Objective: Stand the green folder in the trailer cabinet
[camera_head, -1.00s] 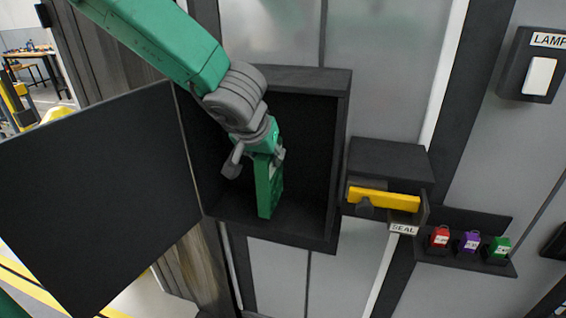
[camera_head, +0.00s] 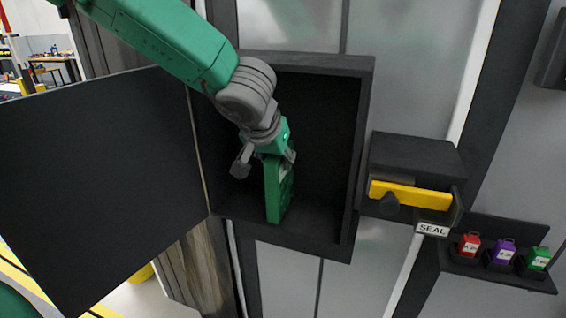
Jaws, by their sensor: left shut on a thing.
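The black cabinet (camera_head: 365,140) is open, with its door (camera_head: 95,180) swung out to the left. My left gripper (camera_head: 268,160) reaches into the cabinet from above and is shut on the upper part of the green folder (camera_head: 278,192). The folder is upright inside the cabinet, its lower end at or just above the cabinet floor; I cannot tell whether it touches. The gripper hides the folder's top. My right gripper is out of view.
Right of the cabinet is a black box with a yellow handle (camera_head: 410,195) and a SEAL label (camera_head: 432,229). Further right, a small shelf holds red (camera_head: 469,245), purple (camera_head: 502,252) and green (camera_head: 537,259) tagged items. The cabinet's right interior is empty.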

